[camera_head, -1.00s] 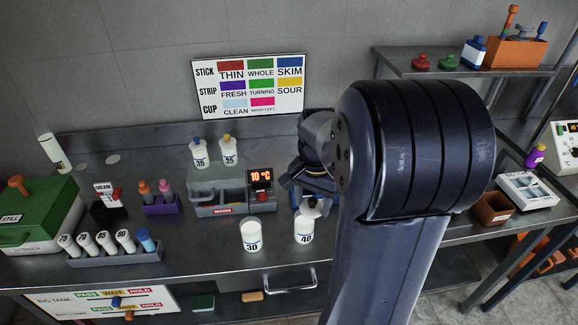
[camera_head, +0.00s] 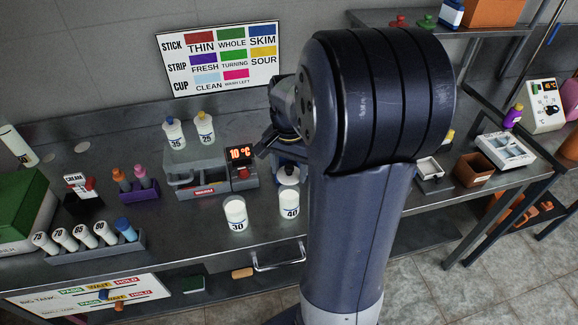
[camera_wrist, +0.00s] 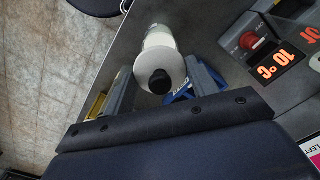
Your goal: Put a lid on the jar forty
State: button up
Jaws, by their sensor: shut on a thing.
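The jar forty (camera_head: 289,207) is a white jar marked 40, upright near the bench's front edge. My gripper (camera_head: 288,172) is directly above it, partly hidden by my own arm. The gripper is shut on a white round lid (camera_head: 288,181) with a black knob. In the wrist view the lid (camera_wrist: 150,70) sits between the two fingers (camera_wrist: 157,72), with the white jar (camera_wrist: 160,38) just beyond it. The lid looks close to the jar's mouth, but I cannot tell whether they touch.
The jar thirty (camera_head: 236,214) stands open to the left. A grey warmer with a 10 °C display (camera_head: 240,155) is behind it, with bottles 35 (camera_head: 174,134) and 25 (camera_head: 204,128). A vial rack (camera_head: 100,255) is at left. A brown box (camera_head: 473,170) is at right.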

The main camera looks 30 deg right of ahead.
jog(key=shift+f+b, duration=1.9)
jog(key=shift+f, duration=0.95)
jog(key=o, duration=1)
notch_tip(320, 180, up, 11)
jog(key=shift+f, duration=0.1)
